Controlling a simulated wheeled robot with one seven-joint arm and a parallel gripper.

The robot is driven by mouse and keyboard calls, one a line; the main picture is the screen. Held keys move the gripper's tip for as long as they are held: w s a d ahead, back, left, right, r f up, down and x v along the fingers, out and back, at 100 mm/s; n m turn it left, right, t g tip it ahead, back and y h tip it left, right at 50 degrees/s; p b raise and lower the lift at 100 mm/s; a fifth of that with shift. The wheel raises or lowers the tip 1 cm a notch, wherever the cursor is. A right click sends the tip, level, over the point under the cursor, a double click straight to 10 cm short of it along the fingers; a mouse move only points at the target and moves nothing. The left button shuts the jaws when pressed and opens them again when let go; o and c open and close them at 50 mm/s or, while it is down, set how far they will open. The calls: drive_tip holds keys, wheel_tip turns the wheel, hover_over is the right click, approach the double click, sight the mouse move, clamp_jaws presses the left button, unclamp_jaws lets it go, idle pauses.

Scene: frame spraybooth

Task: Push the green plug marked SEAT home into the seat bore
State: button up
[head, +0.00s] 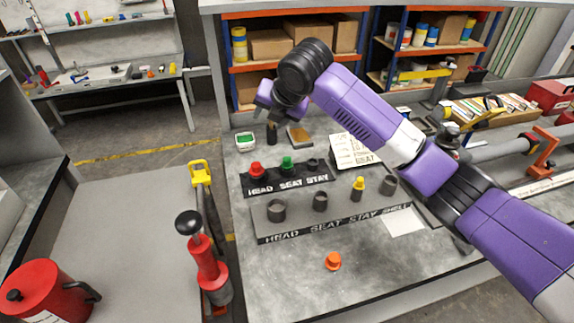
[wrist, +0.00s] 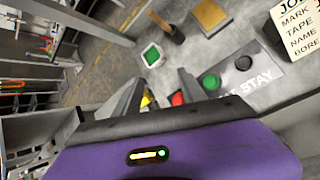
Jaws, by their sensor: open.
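The green plug (head: 287,162) stands in the middle place of a black rack (head: 290,184) lettered HEAD SEAT STAY, between a red plug (head: 256,168) and a dark one (head: 312,163). It also shows in the wrist view (wrist: 211,82). The seat bore is at the grey round boss (head: 320,201) above the word SEAT on the longer labelled block (head: 330,223), nearer me; its opening is too small to see into. My gripper (head: 268,112) is open above the bench, behind the rack. In the wrist view its fingers (wrist: 162,78) are apart, with the green plug to their right.
A yellow plug (head: 358,187) stands at STAY on the longer block. An orange cap (head: 333,261) lies in front of it. Behind the rack are a small green-screened device (head: 245,141), a dark cylinder (head: 272,134) and a printed card (head: 354,150). The bench front is mostly clear.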

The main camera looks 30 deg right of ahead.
sight(287, 159)
drive_tip(key=s+d+f+n+g+h, duration=0.1)
drive_tip(key=s+d+f+n+g, duration=0.25)
drive_tip(key=s+f+n, duration=0.2)
drive_tip(key=shift+s+a+p+x, duration=0.1)
drive_tip(key=shift+a+p+x, duration=0.2)
drive_tip(key=shift+x, duration=1.55)
drive_tip(key=shift+s+a+p+x, duration=0.15)
drive_tip(key=shift+p+x, duration=0.25)
drive_tip(key=shift+x, duration=1.4)
drive_tip(key=shift+f, duration=0.15)
clamp_jaws()
